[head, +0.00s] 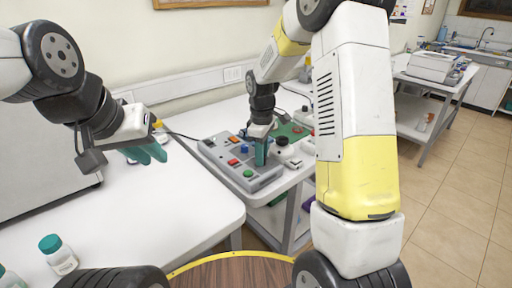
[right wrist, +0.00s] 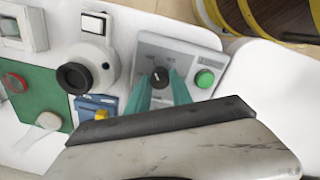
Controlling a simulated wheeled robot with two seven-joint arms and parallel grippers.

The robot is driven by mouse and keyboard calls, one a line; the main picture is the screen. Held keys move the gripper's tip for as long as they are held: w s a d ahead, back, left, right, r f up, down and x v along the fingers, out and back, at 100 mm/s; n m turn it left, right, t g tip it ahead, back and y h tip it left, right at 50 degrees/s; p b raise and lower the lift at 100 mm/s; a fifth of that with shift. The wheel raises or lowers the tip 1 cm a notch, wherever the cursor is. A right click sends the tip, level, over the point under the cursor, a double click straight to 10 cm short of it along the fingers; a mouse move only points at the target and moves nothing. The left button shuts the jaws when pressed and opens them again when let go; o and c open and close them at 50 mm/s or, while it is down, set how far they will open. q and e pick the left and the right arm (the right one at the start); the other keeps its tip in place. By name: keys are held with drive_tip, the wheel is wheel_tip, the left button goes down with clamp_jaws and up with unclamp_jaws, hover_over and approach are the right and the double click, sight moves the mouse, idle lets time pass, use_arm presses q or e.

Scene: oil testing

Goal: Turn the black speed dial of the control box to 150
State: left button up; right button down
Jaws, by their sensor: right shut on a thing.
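The control box (head: 212,150) is a grey panel with coloured buttons on the white table in the head view. In the right wrist view, its black speed dial (right wrist: 160,76) has a pale pointer mark and sits beside a green button (right wrist: 205,78). My right gripper (right wrist: 163,82) points down at the box, its teal fingers shut on the dial from both sides. In the head view, the right gripper (head: 261,155) hides the dial. I cannot read the dial's scale. My left gripper (head: 155,154) hangs over the left table, away from the box; its finger gap is unclear.
A black round-ended device (right wrist: 88,72) and a green board with a red button (right wrist: 15,82) stand beside the box. A bottle with a teal cap (head: 58,254) stands on the left table. My right arm blocks part of the head view.

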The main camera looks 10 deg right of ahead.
drive_tip(key=shift+m, duration=0.3)
drive_tip(key=m, duration=0.5)
drive_tip(key=shift+w, duration=0.1)
drive_tip(key=m, duration=0.5)
drive_tip(key=shift+m, duration=0.4)
drive_tip(key=c, duration=1.1)
unclamp_jaws()
drive_tip(key=shift+c, duration=0.2)
drive_tip(key=shift+r, duration=0.1)
